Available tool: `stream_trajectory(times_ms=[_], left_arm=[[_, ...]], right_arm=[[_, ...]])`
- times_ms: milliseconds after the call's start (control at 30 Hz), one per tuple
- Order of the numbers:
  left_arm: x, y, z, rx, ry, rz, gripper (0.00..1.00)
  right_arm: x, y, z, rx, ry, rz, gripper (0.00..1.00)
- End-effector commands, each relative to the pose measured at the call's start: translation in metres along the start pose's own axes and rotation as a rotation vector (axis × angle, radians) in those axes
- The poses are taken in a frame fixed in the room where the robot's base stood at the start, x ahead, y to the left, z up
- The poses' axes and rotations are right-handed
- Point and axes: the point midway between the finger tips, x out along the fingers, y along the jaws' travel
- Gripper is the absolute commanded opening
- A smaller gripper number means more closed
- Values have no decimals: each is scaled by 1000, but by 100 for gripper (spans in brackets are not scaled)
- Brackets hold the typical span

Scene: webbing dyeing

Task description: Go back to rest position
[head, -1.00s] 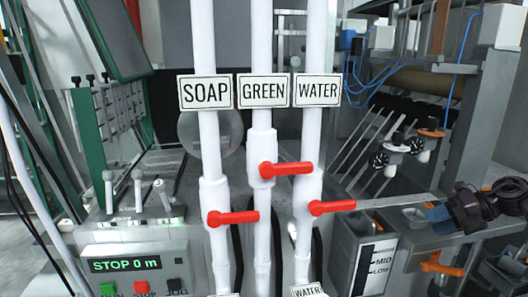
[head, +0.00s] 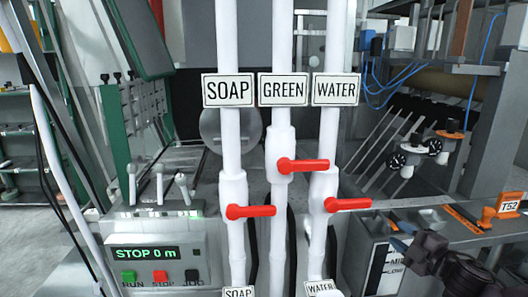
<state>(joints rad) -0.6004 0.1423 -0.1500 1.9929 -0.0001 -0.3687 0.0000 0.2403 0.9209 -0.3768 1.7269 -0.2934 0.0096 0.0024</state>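My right gripper (head: 428,258) shows dark at the lower right of the head view, in front of the level box with the MID and LOW marks (head: 385,264). It is apart from the red valve handles; its fingers are too dark and small to tell whether they are open. My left gripper is out of view. Three white pipes carry the signs SOAP (head: 228,90), GREEN (head: 283,89) and WATER (head: 335,89). Their red handles, the soap handle (head: 252,211), the green handle (head: 304,165) and the water handle (head: 349,204), all point right.
A control box (head: 160,262) at the lower left shows "STOP 0 m" above RUN, STOP and JOG buttons. Levers (head: 160,188) stand on it. At right are gauges with orange handles (head: 449,135) and an orange T52 tag (head: 509,206). A grey metal frame stands at far right.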

Motion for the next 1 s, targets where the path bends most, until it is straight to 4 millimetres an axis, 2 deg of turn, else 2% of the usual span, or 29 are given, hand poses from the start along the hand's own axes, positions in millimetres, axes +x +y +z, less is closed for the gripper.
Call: stream_trajectory(times_ms=[33,200,367,500,800,900,1000], left_arm=[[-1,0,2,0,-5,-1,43],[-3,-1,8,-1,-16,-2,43],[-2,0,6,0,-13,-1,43],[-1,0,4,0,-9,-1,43],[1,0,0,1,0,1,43],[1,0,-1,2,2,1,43],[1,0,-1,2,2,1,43]], right_arm=[[-8,-26,-6,100,-42,2,39],[-41,-96,-18,407,-204,-5,39],[-83,-159,-35,676,-350,-20,39],[-126,-207,-53,888,-465,-20,39],[-216,-284,-83,1162,-673,20,39],[-236,-300,-90,1195,-720,15,39],[-248,-308,-92,1203,-745,7,39]])
